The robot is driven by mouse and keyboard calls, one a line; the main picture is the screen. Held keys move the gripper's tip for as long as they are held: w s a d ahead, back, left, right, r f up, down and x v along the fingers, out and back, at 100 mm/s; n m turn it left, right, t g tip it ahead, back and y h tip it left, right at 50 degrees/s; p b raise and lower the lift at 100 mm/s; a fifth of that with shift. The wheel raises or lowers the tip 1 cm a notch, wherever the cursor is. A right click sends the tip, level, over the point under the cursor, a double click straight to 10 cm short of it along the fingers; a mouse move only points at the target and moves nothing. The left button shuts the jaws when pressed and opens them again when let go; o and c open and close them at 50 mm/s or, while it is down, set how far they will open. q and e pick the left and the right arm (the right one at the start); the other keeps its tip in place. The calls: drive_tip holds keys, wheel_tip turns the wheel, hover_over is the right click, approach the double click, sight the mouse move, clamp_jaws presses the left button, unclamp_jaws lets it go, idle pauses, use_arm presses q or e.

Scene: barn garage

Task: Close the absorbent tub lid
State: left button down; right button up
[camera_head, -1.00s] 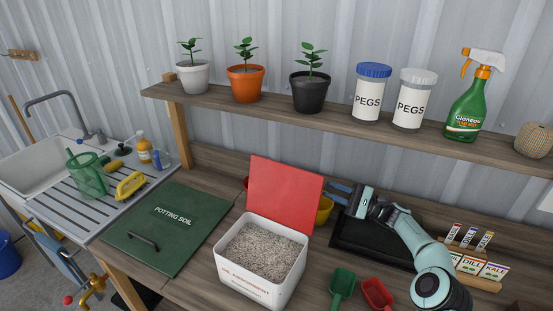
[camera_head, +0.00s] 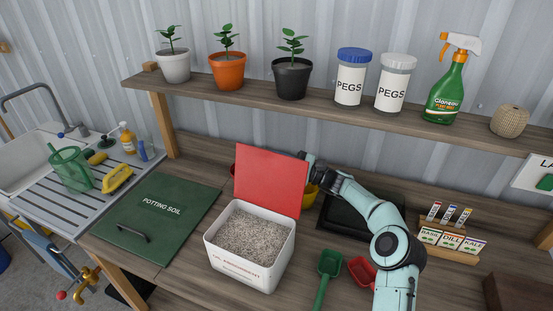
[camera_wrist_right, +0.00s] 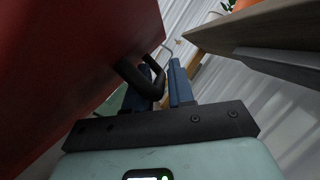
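The absorbent tub (camera_head: 248,270) is a white box full of grey granules on the workbench. Its red lid (camera_head: 268,180) stands open, tilted up from the back rim. My right gripper (camera_head: 305,158) is at the lid's upper right corner, its fingertips partly hidden behind the lid. In the right wrist view, the blue fingers (camera_wrist_right: 161,88) are apart, close to the red lid (camera_wrist_right: 70,60). A black handle (camera_wrist_right: 132,76) on the lid reaches in front of the left finger; I cannot tell whether it touches. My left gripper is not in view.
A shelf (camera_head: 220,95) with pots, peg jars and a spray bottle runs above the bench. A green potting soil lid (camera_head: 160,215) lies left of the tub. Green (camera_head: 328,265) and red (camera_head: 360,270) scoops lie to its right, near my right arm. Seed packets (camera_head: 452,240) stand farther right.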

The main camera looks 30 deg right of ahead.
clamp_jaws()
